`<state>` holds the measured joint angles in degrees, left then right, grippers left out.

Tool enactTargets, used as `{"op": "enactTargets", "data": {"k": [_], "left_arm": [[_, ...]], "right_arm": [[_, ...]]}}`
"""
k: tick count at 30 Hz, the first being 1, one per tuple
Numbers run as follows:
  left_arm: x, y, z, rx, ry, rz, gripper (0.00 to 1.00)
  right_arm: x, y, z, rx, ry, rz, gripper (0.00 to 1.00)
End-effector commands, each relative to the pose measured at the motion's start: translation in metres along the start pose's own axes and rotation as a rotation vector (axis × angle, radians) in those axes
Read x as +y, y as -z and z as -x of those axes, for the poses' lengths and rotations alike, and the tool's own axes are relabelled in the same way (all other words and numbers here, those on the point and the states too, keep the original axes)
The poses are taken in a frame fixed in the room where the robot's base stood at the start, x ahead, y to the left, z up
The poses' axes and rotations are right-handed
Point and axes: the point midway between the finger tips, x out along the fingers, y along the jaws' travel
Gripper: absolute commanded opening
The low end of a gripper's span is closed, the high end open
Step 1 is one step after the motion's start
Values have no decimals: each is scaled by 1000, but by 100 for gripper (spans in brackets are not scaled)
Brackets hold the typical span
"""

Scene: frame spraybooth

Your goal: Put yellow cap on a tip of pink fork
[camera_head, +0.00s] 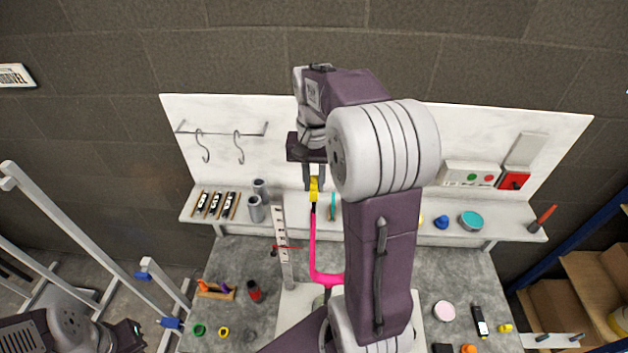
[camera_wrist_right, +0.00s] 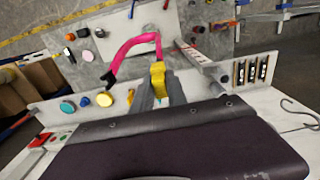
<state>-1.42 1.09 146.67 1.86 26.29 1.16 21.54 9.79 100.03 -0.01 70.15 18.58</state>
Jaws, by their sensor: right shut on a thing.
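The pink fork (camera_head: 312,245) stands upright at the middle of the bench, partly hidden by my right arm. In the right wrist view the fork (camera_wrist_right: 135,43) shows two prongs, and the free one ends in a dark tip. My right gripper (camera_head: 314,184) is shut on the yellow cap (camera_head: 314,195), directly above one prong. The cap also shows between the fingers in the wrist view (camera_wrist_right: 158,76). A short dark piece shows between cap and pink prong; I cannot tell whether the cap touches it. My left gripper (camera_head: 132,336) is low at the left, its jaws unclear.
A white upright post (camera_head: 283,240) with a red pointer stands just left of the fork. Small loose parts lie on the grey bench top.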

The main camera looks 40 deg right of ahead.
Motion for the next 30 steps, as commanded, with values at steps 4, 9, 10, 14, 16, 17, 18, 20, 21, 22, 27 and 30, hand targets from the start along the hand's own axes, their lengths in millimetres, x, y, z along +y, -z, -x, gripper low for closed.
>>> {"op": "enactTargets", "data": {"k": [4,9,10,14,16,17,18,20,21,22,27,30], "left_arm": [[0,0,-2,0,0,0,0],[0,0,-5,0,0,0,0],[0,-1,-5,0,0,0,0],[0,-1,-7,0,0,0,0],[0,-1,-8,0,0,0,0],[0,-1,-9,0,0,0,0],[0,-1,-9,0,0,0,0],[0,-1,-10,0,0,0,0],[0,-1,-10,0,0,0,0],[0,-1,-11,0,0,0,0],[0,-1,-13,0,0,0,0],[0,-2,-15,0,0,0,0]], "right_arm": [[0,0,-3,0,0,0,0],[0,0,-7,0,0,0,0],[0,0,-7,0,0,0,0],[0,0,-10,0,0,0,0],[0,0,-11,0,0,0,0],[0,0,-12,0,0,0,0],[0,0,-13,0,0,0,0],[0,0,-14,0,0,0,0],[0,0,-15,0,0,0,0],[0,0,-15,-1,0,0,0],[0,0,-19,0,0,0,0],[0,0,-21,0,0,0,0]]}}
